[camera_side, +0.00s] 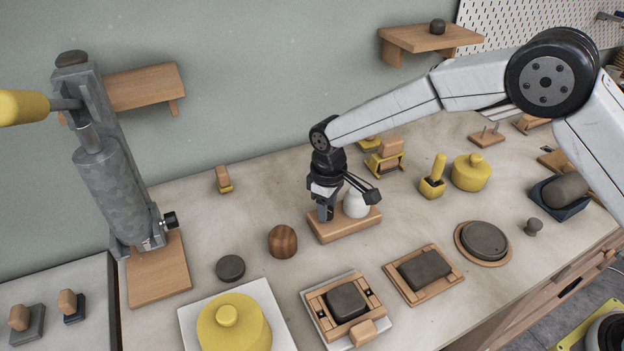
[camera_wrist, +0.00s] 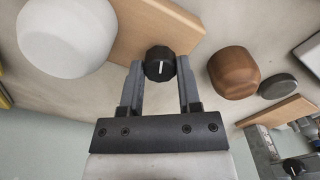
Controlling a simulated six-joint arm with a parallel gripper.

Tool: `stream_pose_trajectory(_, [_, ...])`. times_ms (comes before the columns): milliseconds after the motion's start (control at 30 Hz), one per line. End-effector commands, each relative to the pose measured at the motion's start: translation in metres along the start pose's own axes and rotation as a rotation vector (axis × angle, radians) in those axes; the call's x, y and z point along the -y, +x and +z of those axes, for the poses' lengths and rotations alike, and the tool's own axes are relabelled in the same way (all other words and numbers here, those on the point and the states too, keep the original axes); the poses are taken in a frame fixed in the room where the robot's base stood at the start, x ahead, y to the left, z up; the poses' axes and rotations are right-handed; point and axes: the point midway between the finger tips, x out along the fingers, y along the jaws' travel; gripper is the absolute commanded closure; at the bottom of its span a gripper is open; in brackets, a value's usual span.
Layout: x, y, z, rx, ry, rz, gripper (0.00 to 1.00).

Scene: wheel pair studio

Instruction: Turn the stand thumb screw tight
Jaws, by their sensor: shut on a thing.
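The stand (camera_side: 346,228) is a wooden block near the middle of the bench, with a white rounded body (camera_side: 356,204) on it. In the wrist view the stand (camera_wrist: 128,22) is at the top, and the white body (camera_wrist: 66,36) is at upper left. The thumb screw (camera_wrist: 160,62) is a black faceted knob with a white line, at the stand's edge. My gripper (camera_side: 325,214) points down over the stand's left end. In the wrist view my gripper (camera_wrist: 160,72) is shut on the knob, one finger on each side. My fingers hide the knob in the side view.
A brown wooden dome (camera_side: 283,241) and a dark disc (camera_side: 230,268) stand left of the stand. A grey lever press (camera_side: 112,185) with its own black knob (camera_side: 170,220) is at far left. Wooden trays with dark blocks (camera_side: 425,270) lie in front. Yellow items (camera_side: 385,162) stand behind.

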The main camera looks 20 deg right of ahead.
Motion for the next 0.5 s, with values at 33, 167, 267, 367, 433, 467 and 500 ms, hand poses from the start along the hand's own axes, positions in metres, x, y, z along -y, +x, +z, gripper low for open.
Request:
stream_pose_trajectory(33, [0.0004,-0.0009,-0.0013,-0.004,0.045,0.001,1.00])
stream_pose_trajectory(167, [0.0003,-0.0009,-0.0013,-0.004,0.168,0.000,1.00])
stream_pose_trajectory(267, [0.0003,-0.0010,-0.0014,-0.005,0.260,0.000,1.00])
stream_pose_trajectory(367, [0.0003,-0.0010,-0.0014,-0.005,0.344,0.000,1.00])
stream_pose_trajectory(433, [0.0002,-0.0010,-0.0015,-0.005,0.397,0.000,1.00])
stream_pose_trajectory(467, [0.0002,-0.0010,-0.0015,-0.005,0.418,0.000,1.00])
stream_pose_trajectory(500, [0.0002,-0.0011,-0.0015,-0.005,0.443,0.000,1.00])
